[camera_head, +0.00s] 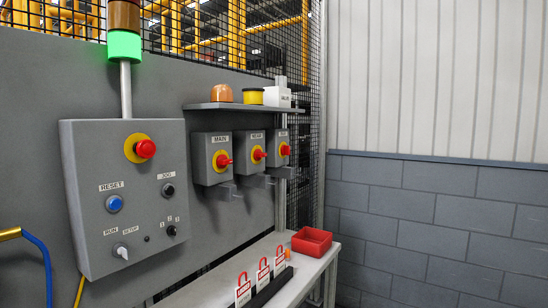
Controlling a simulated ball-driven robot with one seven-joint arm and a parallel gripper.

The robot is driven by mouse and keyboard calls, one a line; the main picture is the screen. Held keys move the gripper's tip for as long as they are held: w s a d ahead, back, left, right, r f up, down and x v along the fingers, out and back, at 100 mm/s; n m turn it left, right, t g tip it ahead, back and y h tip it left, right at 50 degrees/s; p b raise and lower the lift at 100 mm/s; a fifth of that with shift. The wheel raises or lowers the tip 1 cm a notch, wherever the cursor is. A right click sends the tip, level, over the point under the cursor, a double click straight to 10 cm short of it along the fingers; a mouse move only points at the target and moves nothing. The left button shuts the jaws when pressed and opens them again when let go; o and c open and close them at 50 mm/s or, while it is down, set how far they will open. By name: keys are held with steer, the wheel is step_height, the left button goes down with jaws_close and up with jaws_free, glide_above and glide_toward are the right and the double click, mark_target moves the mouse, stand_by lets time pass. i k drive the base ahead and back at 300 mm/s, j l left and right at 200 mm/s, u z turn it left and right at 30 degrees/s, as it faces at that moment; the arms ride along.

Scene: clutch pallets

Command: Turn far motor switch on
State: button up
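Three grey switch boxes with red knobs on yellow discs hang in a row below a shelf on the grey panel. The first box (200,143) is labelled MAIN and the second box (245,140) seems to read NEAR. The third and farthest box (276,135) has a label too small to read surely; its red knob (285,150) sticks out to the right. I cannot tell the knob positions for sure. My gripper is not in view.
A control box (85,200) with a red emergency button and a blue reset button is at left. A bench (325,262) below holds a red bin (311,241) and several red padlocks with tags (243,292). A block wall (440,220) stands at right.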

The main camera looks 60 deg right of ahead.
mark_target(285, 150)
steer(key=z, duration=1.25)
